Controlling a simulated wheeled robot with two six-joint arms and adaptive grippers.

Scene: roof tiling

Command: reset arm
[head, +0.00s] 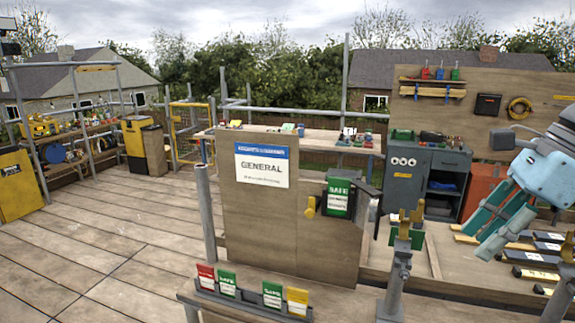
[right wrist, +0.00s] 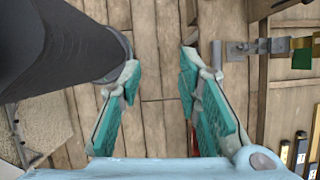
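My right gripper (head: 478,240) hangs from the light-blue arm end at the right of the head view. Its teal fingers point down and to the left, above the wooden bench with the tagged bars. In the right wrist view the two fingers of the right gripper (right wrist: 160,62) stand wide apart, with only plank flooring between and beyond them. Nothing is held. My left gripper shows in neither view.
A wooden board with a GENERAL sign (head: 262,165) stands in front. Dark tagged bars (head: 530,256) lie on the bench at right. A brass-topped post (head: 400,265) stands left of the right gripper. The plank deck (head: 110,240) at left is clear.

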